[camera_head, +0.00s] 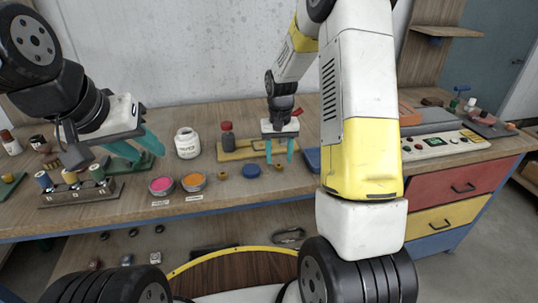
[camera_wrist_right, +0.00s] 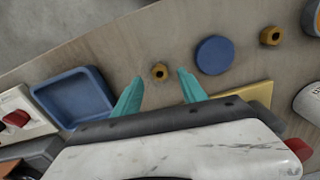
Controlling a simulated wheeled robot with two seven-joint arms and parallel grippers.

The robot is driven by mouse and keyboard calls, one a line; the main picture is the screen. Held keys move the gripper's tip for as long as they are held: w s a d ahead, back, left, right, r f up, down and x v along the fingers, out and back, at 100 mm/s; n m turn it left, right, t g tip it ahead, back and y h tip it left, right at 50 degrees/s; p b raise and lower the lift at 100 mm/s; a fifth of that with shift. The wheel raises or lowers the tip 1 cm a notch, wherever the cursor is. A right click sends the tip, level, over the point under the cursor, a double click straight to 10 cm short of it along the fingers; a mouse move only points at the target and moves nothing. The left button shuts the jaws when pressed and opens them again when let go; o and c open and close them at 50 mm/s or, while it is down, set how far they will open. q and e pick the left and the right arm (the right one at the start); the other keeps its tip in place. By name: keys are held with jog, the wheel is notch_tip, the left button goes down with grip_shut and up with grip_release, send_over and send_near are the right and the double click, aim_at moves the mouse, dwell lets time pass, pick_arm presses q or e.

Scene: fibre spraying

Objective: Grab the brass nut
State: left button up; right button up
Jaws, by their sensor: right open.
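A small brass nut (camera_wrist_right: 159,71) lies on the wooden bench between the spread teal fingers of my right gripper (camera_wrist_right: 160,84) in the right wrist view. In the head view the same nut (camera_head: 279,168) sits just in front of the right gripper (camera_head: 279,157), which is open and empty. A second brass nut (camera_head: 223,176) lies further left, past a round blue lid (camera_head: 251,171); it also shows in the wrist view (camera_wrist_right: 269,35). My left gripper (camera_head: 142,156) is open at the left of the bench, above a green base.
A blue tray (camera_wrist_right: 73,97) lies beside the right gripper. A yellow plate (camera_head: 236,151) with a dark red-capped bottle (camera_head: 228,137) stands behind. A white jar (camera_head: 187,143), pink pot (camera_head: 161,185), orange pot (camera_head: 193,181) and spool rack (camera_head: 80,194) are left.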

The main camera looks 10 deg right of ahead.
aim_at(279, 167)
jog(key=shift+f, duration=1.35)
grip_shut()
jog(key=shift+r, duration=0.15)
